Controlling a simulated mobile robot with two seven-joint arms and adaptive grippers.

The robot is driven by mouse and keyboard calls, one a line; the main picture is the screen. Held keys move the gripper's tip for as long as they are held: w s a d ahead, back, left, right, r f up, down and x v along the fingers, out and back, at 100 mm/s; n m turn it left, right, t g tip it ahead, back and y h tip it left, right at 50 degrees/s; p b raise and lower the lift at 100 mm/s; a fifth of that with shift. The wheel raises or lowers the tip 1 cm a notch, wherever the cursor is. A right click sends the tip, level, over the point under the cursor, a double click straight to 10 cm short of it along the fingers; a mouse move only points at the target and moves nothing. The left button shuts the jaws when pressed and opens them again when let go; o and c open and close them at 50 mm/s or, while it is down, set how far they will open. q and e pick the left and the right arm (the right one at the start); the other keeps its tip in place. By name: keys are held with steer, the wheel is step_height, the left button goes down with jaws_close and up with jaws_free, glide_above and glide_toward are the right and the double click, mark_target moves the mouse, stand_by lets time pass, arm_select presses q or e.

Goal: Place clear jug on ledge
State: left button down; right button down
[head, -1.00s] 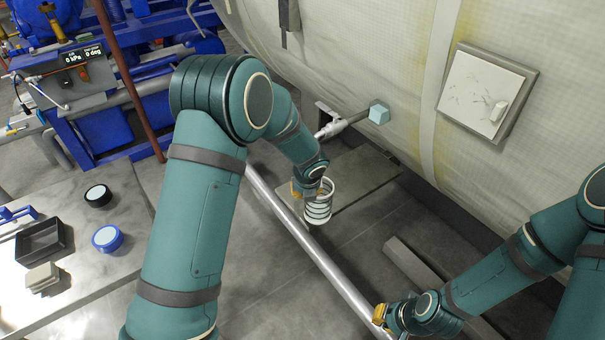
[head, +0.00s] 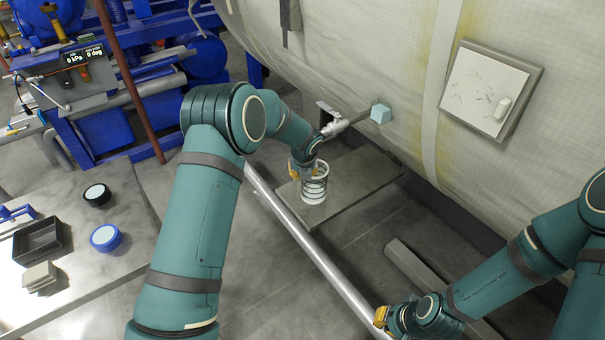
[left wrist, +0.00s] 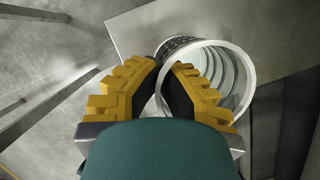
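The clear jug (head: 314,188), see-through with pale and dark rings, hangs upright at my left gripper (head: 303,171). In the left wrist view my left gripper (left wrist: 163,78) has its yellow fingers closed at the near side of the jug (left wrist: 240,82), whose open round rim faces the camera. The gripped part is mostly hidden by the fingers. The ledge (head: 362,178), a flat grey plate beside the chamber, lies under or just behind the jug, near its left end. I cannot tell whether they touch. My right gripper (head: 381,317) is low at the right, away from both.
A silver rail (head: 310,245) runs diagonally in front of the ledge. A valve pipe (head: 345,122) with a pale blue knob (head: 380,114) juts from the chamber wall above it. A table (head: 110,262) with a black tray and round lidded pots stands at left. The ledge's right part is clear.

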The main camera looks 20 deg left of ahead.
arm_select(q)
steer(key=c, duration=1.6)
jaws_free()
steer(key=shift+f, duration=0.15)
steer(key=o, duration=0.5)
steer(key=shift+c, duration=0.2)
